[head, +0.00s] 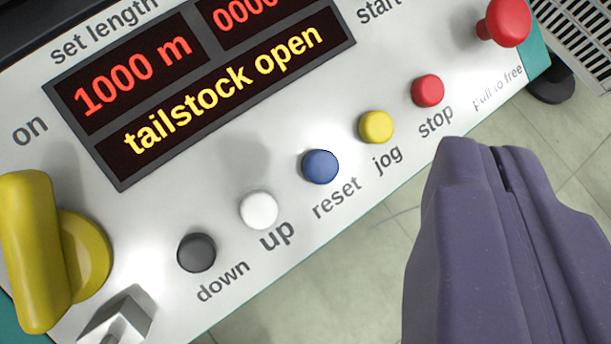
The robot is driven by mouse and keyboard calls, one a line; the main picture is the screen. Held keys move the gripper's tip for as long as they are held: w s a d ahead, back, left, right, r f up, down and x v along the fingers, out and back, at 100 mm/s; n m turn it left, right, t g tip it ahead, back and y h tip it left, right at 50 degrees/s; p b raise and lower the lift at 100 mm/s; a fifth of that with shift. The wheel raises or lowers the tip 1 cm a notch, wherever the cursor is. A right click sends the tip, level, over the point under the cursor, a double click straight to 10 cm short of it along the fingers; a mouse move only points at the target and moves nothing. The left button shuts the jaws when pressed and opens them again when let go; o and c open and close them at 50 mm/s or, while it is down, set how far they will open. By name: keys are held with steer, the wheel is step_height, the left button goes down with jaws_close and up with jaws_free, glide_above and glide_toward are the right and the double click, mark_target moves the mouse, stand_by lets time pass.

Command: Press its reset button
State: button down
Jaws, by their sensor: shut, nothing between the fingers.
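The blue button (320,167) has the word "reset" printed below it. It sits in a row on a light grey control panel (225,300), which looks tilted in the head view. My gripper (497,150) is at the lower right, a purple-grey shape with its fingers shut and nothing between them. Its tip shows to the right of and slightly above the blue button, below the word "stop", apart from the button in the picture. How far it is above the panel I cannot tell.
Next to reset are a yellow jog button (376,127), a red stop button (427,90), a white up button (259,209) and a dark down button (197,252). A large red knob (508,22) and yellow rotary handle (32,250) stand out. The display (200,85) reads "tailstock open".

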mark_target(320, 166)
steer(key=shift+f, duration=0.1)
steer(key=w+f+b, duration=0.1)
steer(key=f+b, duration=0.1)
steer(key=w+a+f+b, duration=0.1)
steer(key=f+b, duration=0.1)
steer(key=f, duration=0.1)
steer(key=w+a+f+b, duration=0.1)
steer(key=f+b, duration=0.1)
steer(key=shift+a+f, duration=0.2)
steer(key=shift+f, duration=0.2)
stand_by(1.9)
steer(key=shift+a+f+b, duration=0.1)
steer(key=shift+f+b, duration=0.25)
steer(key=shift+b, duration=0.15)
steer(key=shift+w+a+f+b, duration=0.15)
steer(key=shift+f+b, duration=0.2)
steer(key=shift+b, duration=0.05)
stand_by(0.4)
steer(key=shift+r, duration=0.1)
steer(key=shift+s+d+r+p, duration=0.1)
steer(key=shift+s+r+p, duration=0.05)
steer(key=shift+r+p, duration=0.15)
steer(key=shift+s+d+r+p, duration=0.1)
steer(key=shift+r+p, duration=0.1)
steer(key=shift+r, duration=0.15)
